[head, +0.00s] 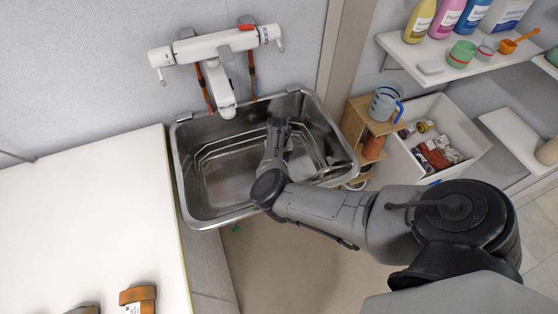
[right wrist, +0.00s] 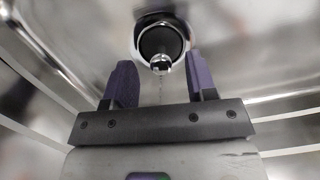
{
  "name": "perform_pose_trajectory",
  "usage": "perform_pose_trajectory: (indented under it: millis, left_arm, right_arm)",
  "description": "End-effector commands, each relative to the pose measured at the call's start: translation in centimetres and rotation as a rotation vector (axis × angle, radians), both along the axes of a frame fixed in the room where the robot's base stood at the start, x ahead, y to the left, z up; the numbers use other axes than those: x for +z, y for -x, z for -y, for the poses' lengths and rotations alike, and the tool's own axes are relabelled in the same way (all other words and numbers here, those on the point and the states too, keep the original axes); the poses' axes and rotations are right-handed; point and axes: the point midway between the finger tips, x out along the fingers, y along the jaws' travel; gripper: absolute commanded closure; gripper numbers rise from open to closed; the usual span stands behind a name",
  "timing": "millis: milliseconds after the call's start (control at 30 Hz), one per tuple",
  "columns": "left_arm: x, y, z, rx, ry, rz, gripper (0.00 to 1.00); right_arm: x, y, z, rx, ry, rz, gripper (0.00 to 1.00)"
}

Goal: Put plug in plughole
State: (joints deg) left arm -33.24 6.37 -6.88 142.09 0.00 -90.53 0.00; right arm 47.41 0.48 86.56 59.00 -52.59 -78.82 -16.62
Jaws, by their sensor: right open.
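The metal washtub basin (head: 225,211) sits in the middle of the head view. My right arm reaches down into it, and my right gripper (head: 278,124) is near its back wall. In the right wrist view my right gripper (right wrist: 161,82) is open, with its two dark fingers apart and nothing held between them. Just beyond the fingertips is the round chrome rim of the plughole (right wrist: 138,40). A dark round plug (right wrist: 153,42) with a chrome knob and a thin chain appears inside that rim. I cannot tell how deep it sits. My left gripper is not in view.
A white tap (head: 219,85) hangs over the basin's back edge. A white counter (head: 80,220) lies to the left, with brown items (head: 138,296) near its front. A wooden stand with a blue jug (head: 384,102) and a white box (head: 440,115) stand at right.

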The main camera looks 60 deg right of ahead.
Motion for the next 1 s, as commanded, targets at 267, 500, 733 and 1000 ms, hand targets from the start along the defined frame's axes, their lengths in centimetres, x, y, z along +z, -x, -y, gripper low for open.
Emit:
perform_pose_trajectory:
  millis: [267, 500, 733, 1000]
  left_arm:
    - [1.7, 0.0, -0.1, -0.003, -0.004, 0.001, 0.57]
    - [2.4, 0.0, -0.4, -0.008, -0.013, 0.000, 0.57]
    - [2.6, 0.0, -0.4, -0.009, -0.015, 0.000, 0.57]
    - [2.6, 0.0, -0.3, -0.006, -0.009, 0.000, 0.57]
  right_arm:
    - [5.9, -0.5, 0.5, -0.001, 0.001, 0.002, 0.48]
    - [9.6, -0.8, 0.9, -0.001, 0.002, 0.003, 0.48]
    - [11.4, -0.9, 1.0, -0.001, -0.001, 0.001, 0.48]
    - [11.7, -1.0, 1.0, -0.001, -0.001, 0.001, 0.48]
